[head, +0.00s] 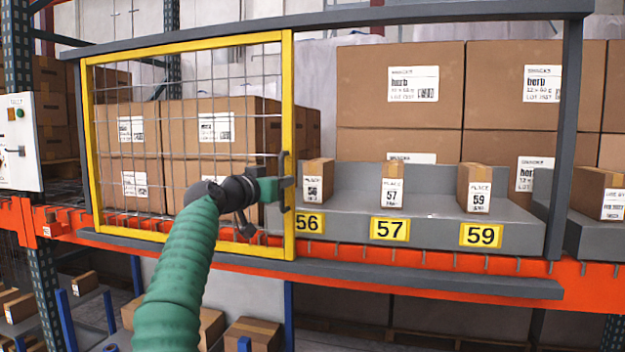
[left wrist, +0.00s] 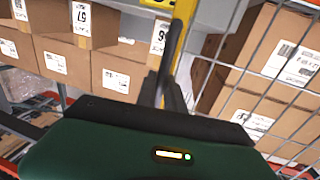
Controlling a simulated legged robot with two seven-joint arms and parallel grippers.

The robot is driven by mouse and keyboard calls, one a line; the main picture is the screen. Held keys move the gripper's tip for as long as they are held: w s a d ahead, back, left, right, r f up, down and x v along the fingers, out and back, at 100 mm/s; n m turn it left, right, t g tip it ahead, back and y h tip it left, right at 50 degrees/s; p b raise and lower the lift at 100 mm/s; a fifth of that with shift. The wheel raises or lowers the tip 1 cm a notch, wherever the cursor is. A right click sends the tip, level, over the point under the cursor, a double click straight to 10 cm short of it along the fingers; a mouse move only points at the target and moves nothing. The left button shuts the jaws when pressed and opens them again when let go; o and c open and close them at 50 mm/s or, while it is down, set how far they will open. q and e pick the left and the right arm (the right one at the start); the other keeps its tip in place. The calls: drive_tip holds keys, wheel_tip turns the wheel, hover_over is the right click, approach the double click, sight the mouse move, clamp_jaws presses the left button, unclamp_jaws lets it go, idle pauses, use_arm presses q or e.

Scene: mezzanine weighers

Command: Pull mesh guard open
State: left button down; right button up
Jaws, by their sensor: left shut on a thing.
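The mesh guard (head: 289,100) is a yellow frame with grey wire mesh, standing upright across the left part of the rack bay. Its dark handle (head: 286,196) is on the right upright of the frame. My left gripper (head: 281,184) reaches the handle from the left and is shut on it. In the left wrist view the dark handle (left wrist: 172,55) runs up from between the fingers (left wrist: 161,95), beside the yellow frame (left wrist: 200,72). The fingertips are partly hidden behind the handle in the head view. My right gripper is in neither view.
Right of the guard, a grey shelf (head: 345,230) carries small boxes (head: 392,185) above yellow labels 56, 57 and 59. Large cartons (head: 400,85) stand behind. A grey post (head: 563,130) bounds the right side. An orange beam (head: 400,272) runs below. A white control box (head: 20,140) is at left.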

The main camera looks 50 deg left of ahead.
use_arm(q)
drive_tip(key=s+a, duration=0.2)
drive_tip(key=a, duration=0.1)
drive_tip(key=s+a+p, duration=0.1)
drive_tip(key=shift+a, duration=0.4)
drive_tip(key=c, duration=1.5)
unclamp_jaws()
drive_tip(key=shift+w+d, duration=0.1)
drive_tip(key=shift+w, duration=0.1)
drive_tip(key=shift+o, duration=0.2)
drive_tip(key=shift+w+d, duration=0.1)
